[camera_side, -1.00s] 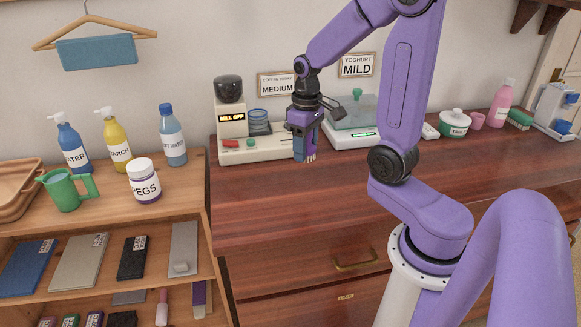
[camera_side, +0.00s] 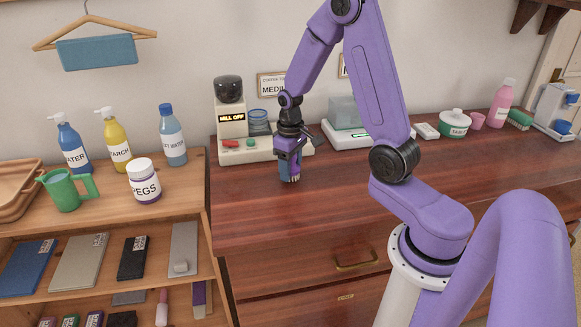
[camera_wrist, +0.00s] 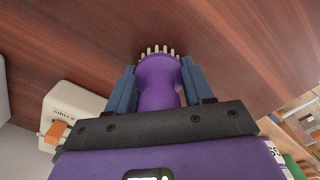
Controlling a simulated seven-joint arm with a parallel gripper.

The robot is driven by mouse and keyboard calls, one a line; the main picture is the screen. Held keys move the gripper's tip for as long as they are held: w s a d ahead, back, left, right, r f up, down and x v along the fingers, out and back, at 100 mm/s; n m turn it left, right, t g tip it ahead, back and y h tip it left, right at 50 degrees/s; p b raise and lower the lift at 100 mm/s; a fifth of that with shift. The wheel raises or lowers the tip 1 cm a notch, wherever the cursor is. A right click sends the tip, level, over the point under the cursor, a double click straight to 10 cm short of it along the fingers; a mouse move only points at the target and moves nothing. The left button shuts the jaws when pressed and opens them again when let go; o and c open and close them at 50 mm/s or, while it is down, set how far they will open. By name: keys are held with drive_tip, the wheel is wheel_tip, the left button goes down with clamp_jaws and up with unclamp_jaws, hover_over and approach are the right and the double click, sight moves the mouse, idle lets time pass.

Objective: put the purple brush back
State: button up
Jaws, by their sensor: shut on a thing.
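The purple brush (camera_wrist: 158,82) is between the two blue fingers of my gripper (camera_wrist: 160,88) in the wrist view, with its pale bristle tips pointing away from the gripper. My gripper is shut on it. In the side view my gripper (camera_side: 290,173) points down over the dresser top (camera_side: 330,195), in front of the coffee mill. The brush is mostly hidden by the fingers there. I cannot tell whether the bristles touch the wood.
The coffee mill (camera_side: 232,122) stands behind my gripper, with a scale (camera_side: 345,136) to its right. A white-lidded green pot (camera_side: 455,124) and pink bottle (camera_side: 501,103) stand further right. The shelf unit (camera_side: 150,225) at left holds bottles and a PEGS jar (camera_side: 144,186). The front dresser top is clear.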

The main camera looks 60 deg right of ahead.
drive_tip(key=shift+f, duration=0.2)
drive_tip(key=o, duration=1)
drive_tip(key=shift+o, duration=0.2)
wheel_tip(320, 180, up, 12)
drive_tip(key=shift+r, duration=0.1)
drive_tip(key=s+a+n, duration=0.3)
drive_tip(key=a, duration=0.5)
drive_tip(key=s+a+n, duration=0.4)
drive_tip(key=s, duration=0.6)
drive_tip(key=s+a+n, duration=0.5)
drive_tip(key=s, duration=0.5)
drive_tip(key=shift+s+f, duration=0.2)
drive_tip(key=shift+f, duration=0.05)
